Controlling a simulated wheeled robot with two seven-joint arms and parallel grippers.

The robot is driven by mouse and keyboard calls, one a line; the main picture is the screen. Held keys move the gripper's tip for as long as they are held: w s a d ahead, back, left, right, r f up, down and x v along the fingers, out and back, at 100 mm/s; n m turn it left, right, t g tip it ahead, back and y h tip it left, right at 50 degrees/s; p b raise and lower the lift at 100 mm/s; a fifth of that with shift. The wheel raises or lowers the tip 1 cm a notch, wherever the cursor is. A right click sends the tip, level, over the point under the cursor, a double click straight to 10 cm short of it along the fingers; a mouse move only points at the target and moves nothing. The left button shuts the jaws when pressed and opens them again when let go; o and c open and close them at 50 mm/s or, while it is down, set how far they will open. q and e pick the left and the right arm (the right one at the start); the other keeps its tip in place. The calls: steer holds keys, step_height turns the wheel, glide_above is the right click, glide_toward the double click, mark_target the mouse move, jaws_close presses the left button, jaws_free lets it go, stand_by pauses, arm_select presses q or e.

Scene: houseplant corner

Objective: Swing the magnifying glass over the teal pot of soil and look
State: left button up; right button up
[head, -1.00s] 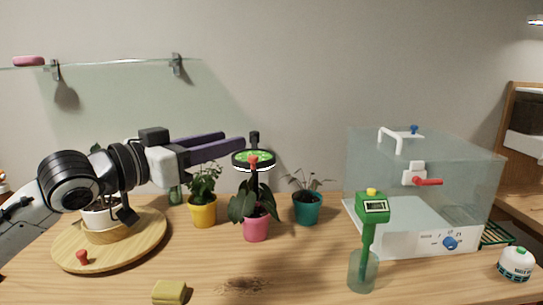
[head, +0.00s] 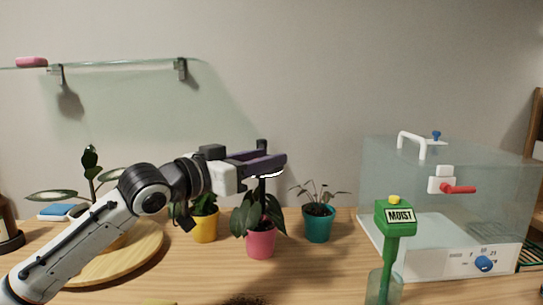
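The teal pot (head: 318,226) of soil holds a sparse, drooping plant and stands on the wooden table right of the pink pot (head: 261,242). The magnifying glass stands behind my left gripper (head: 280,162), above the pink pot's plant. Only its bright lower rim (head: 271,175) and the top of its dark post (head: 262,145) show; its lens and red knob are hidden. It appears over the pink pot, left of the teal pot. My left gripper's purple fingers overlap it, pointing right. I cannot tell whether they are closed on it. My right gripper is out of view.
A yellow pot (head: 205,228) stands left of the pink pot. A round wooden board (head: 145,250) lies under my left arm. A green meter reading MOIST (head: 399,216) stands in a glass at front right, before a clear tank (head: 440,205). A glass shelf (head: 120,63) hangs above.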

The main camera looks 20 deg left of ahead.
arm_select(q)
steer(key=shift+x, duration=1.2)
jaws_close()
